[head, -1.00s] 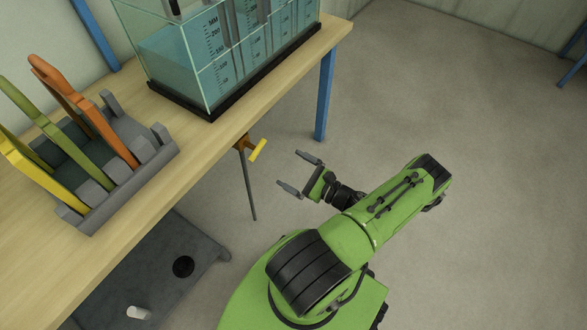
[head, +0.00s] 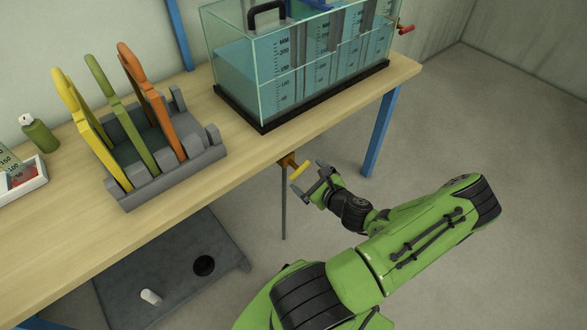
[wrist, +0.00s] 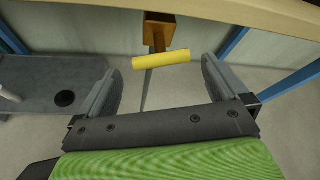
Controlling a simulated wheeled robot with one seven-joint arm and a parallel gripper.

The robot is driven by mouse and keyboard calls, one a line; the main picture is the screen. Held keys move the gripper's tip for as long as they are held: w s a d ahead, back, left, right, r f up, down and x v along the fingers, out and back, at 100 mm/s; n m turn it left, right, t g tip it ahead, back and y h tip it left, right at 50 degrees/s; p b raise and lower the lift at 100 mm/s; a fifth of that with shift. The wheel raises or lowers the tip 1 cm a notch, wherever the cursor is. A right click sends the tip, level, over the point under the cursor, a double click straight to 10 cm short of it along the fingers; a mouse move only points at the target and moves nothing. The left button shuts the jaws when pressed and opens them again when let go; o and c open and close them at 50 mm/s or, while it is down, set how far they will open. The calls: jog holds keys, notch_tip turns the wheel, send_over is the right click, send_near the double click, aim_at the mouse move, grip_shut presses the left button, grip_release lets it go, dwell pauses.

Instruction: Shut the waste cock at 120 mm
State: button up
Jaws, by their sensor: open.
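The waste cock (head: 290,160) is a brass-brown body under the front edge of the bench, with a yellow lever (head: 300,171) and a thin grey pipe running down. In the wrist view the yellow lever (wrist: 161,60) lies nearly crosswise in front of the brown body (wrist: 158,30). My gripper (head: 312,178) is open close to the lever. In the wrist view its two fingers (wrist: 160,82) stand to the left and right of the lever, with gaps on both sides. The glass tank (head: 300,65) stands on the bench above, with water and mm scales; the exact level is too small to read.
The bench top's edge (head: 345,113) runs just above the cock. A blue leg (head: 381,135) stands to the right. A grey rack (head: 170,165) holds yellow, green and orange plates. A dark low platform (head: 170,265) lies below left; the floor at right is clear.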

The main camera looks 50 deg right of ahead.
aim_at(297, 166)
jog(key=b+x, duration=0.1)
jog(key=x, duration=0.7)
jog(key=shift+w, duration=0.3)
jog(key=c, duration=0.8)
jog(key=shift+o, duration=0.2)
jog(key=m+p, duration=0.1)
jog(key=p, duration=0.1)
jog(key=shift+r+y+p, duration=0.25)
jog(key=shift+y+p, duration=0.15)
jog(key=shift+f+m+y+p, duration=0.1)
jog(key=shift+m+y+p, duration=0.45)
jog(key=shift+p, duration=0.45)
jog(key=shift+f+m, duration=0.2)
jog(key=shift+m, duration=0.15)
jog(key=o, duration=0.8)
jog(key=shift+c, duration=0.2)
jog(key=p+v, duration=0.3)
jog(key=v, duration=1.3)
jog(key=shift+d+f, duration=0.2)
jog(key=shift+f, duration=0.05)
